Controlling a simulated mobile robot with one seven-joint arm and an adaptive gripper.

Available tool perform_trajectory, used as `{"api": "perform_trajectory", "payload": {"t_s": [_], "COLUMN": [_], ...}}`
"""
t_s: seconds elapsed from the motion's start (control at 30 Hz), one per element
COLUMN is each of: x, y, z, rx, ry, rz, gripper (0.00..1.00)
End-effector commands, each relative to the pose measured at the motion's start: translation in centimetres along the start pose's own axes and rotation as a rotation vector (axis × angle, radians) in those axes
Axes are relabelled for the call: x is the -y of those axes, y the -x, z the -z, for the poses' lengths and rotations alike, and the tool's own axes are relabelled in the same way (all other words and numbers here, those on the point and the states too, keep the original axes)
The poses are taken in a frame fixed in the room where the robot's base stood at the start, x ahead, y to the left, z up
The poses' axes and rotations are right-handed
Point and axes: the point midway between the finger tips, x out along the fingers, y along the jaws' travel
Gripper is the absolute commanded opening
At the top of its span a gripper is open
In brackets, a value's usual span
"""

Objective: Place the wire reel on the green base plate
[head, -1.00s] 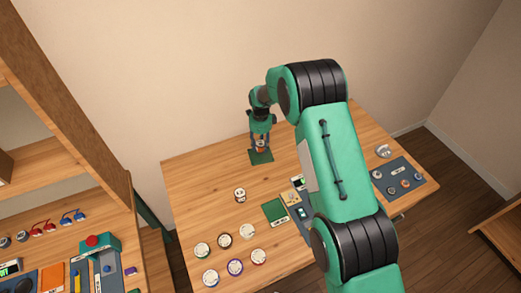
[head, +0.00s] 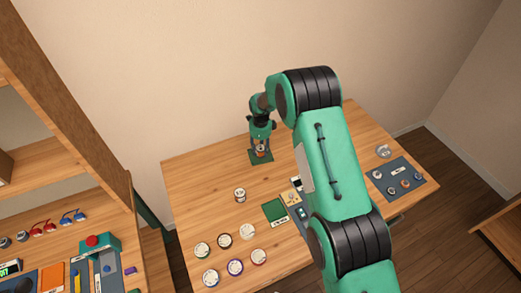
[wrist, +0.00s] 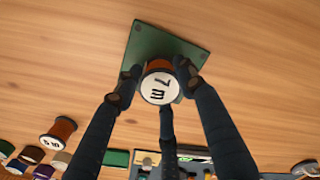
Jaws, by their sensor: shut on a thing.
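The wire reel (wrist: 160,85) is orange-brown with a white top marked "7 m" in the wrist view. My gripper (wrist: 160,80) is shut on it, with fingers on both sides. The green base plate (wrist: 165,45) lies flat on the table and shows beyond the reel. In the head view the reel (head: 261,148) is under my gripper (head: 261,146), low over the green base plate (head: 256,159) at the table's back. I cannot tell whether the reel touches the plate.
Another reel (head: 240,195), marked "5 m" in the wrist view (wrist: 58,133), stands on the table. A second green plate (head: 275,211) lies nearer the front. Several round pieces (head: 235,267) sit front left. A dark mat with small parts (head: 405,179) is at the right.

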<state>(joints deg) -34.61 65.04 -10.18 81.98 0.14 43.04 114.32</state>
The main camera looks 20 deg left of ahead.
Motion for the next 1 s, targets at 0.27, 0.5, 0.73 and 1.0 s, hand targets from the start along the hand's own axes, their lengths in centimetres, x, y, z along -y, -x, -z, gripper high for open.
{"api": "perform_trajectory", "payload": {"t_s": [0.27,0.5,0.73,1.0], "x": [0.0,0.0,0.0,0.0], "y": [-0.3,-0.2,0.3,2.6], "z": [0.0,0.0,0.0,0.0], "rx": [0.000,0.000,0.000,0.001], "ry": [0.000,0.000,0.000,0.000], "rz": [0.000,0.000,0.001,0.001], "gripper": [0.58,0.58,0.58,0.58]}}
